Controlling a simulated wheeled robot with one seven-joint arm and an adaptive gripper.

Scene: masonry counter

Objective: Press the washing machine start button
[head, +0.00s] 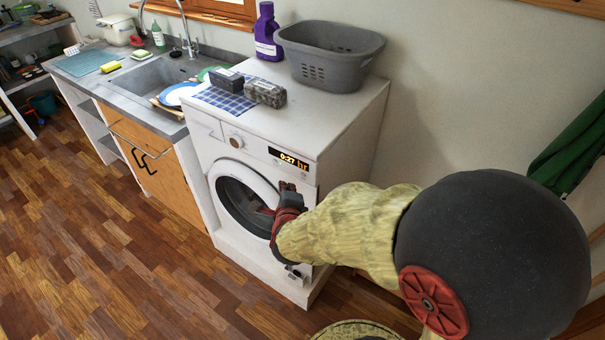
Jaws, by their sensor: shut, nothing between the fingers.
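The white washing machine (230,150) stands against the wall with its front towards the lower left. Its front panel has a round knob (236,141) and a lit display (288,159) reading 0:27 hr. The round door (240,198) looks shut, its right part covered by my arm. My gripper (286,205) is shut and empty, in front of the right side of the machine's front, below the display. I cannot tell whether it touches the machine. I cannot clearly make out the start button; small marks sit near the display, and the gripper hides part of the front.
A grey basket (330,55), a purple bottle (267,32), two dark blocks and a checked cloth (222,100) lie on top of the machine. A sink counter (120,90) adjoins it at left. A green cloth (570,150) hangs at right. The wooden floor (110,240) is clear.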

